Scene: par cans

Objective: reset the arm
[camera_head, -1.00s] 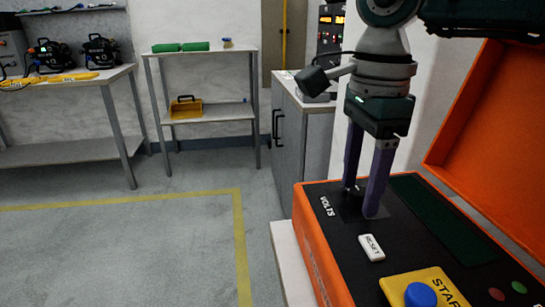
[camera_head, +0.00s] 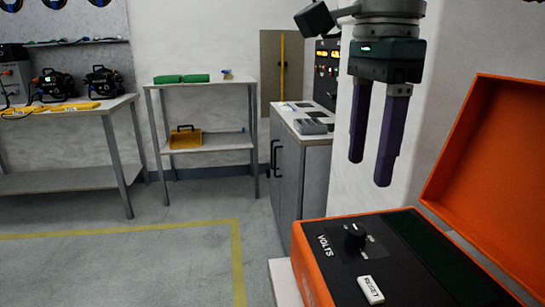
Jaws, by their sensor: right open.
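My right gripper (camera_head: 370,173) hangs in the right part of the head view with its two purple fingers pointing down. The fingers are apart with nothing between them. It is above and behind the orange case (camera_head: 318,262), clear of its panel. On the black panel are a black knob (camera_head: 355,236) marked VOLTS and a white RESET button (camera_head: 371,289) in front of it. My left gripper is not in view.
The case's open orange lid (camera_head: 495,165) stands at the right. A grey cabinet (camera_head: 287,175) is behind the case. Two work tables (camera_head: 200,82) and (camera_head: 65,108) stand along the back wall. The floor at left, with a yellow line (camera_head: 120,230), is clear.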

